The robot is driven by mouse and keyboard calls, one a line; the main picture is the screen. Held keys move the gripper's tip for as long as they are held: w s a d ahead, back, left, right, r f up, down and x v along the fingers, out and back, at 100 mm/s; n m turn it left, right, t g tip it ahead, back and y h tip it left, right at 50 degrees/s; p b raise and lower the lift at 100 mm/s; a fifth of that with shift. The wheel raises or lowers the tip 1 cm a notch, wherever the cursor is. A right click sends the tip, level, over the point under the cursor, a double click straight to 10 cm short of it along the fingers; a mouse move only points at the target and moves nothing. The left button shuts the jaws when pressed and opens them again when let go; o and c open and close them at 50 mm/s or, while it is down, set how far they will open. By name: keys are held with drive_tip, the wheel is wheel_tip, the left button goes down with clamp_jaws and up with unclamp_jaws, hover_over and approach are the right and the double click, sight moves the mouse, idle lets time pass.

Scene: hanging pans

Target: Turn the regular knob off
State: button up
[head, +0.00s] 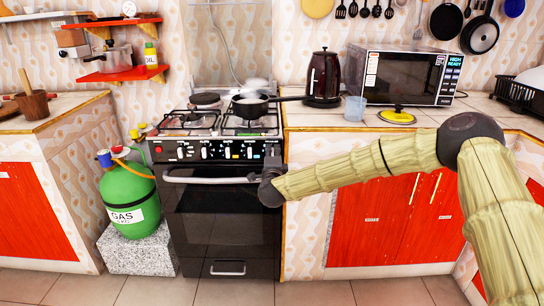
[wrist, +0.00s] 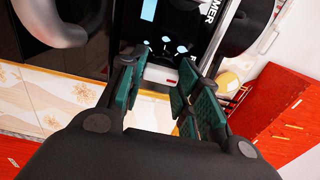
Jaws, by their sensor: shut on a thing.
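The black stove (head: 222,215) has a control panel with several knobs (head: 227,152) in a row under the hob. My gripper (head: 272,155) is at the right end of this panel and covers part of it. In the wrist view, the green-padded fingers of my gripper (wrist: 160,88) stand apart, with the black panel (wrist: 160,73) and its white and blue marks beyond them.
The oven handle (head: 212,180) runs just below the panel. A pan (head: 250,105) sits on the hob. A green gas bottle (head: 130,200) stands left of the stove. A kettle (head: 323,78) and a microwave (head: 405,77) stand on the right counter. The floor in front is clear.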

drive_tip(key=o, duration=0.9)
drive_tip(key=shift+d, duration=0.15)
drive_tip(key=shift+o, duration=0.5)
drive_tip(key=s, duration=1.2)
drive_tip(key=shift+f, duration=0.15)
